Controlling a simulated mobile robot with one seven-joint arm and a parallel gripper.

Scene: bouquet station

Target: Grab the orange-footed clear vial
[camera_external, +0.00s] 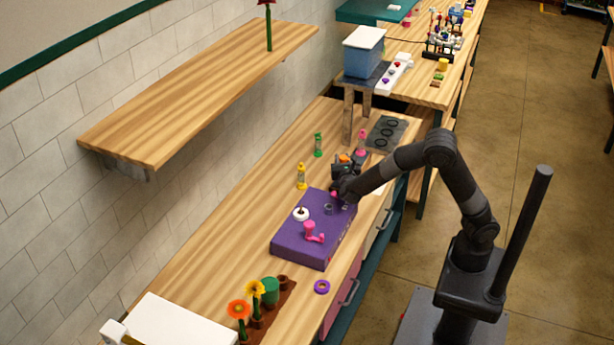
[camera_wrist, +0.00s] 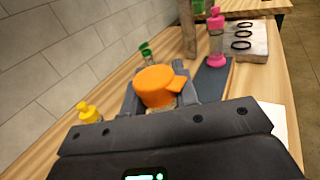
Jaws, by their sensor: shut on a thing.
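The orange-footed vial shows as an orange piece with a side tab (camera_wrist: 155,86) between my fingers in the wrist view. A little of its pale body shows below the orange part; the rest is hidden by the fingers. In the external view its orange part (camera_external: 343,158) shows at the end of my gripper (camera_external: 348,165). My gripper (camera_wrist: 160,100) is shut on the vial, near the far end of the purple box. Whether the vial touches the table cannot be told.
A green vial (camera_external: 318,145), a yellow vial (camera_external: 301,176) and a pink vial (camera_external: 361,142) stand around my gripper. The purple box (camera_external: 313,240) carries a pink fitting (camera_external: 313,232) and a white ring (camera_external: 300,214). A dark tray (camera_external: 386,132) lies beyond; flower pots stand at the near end.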

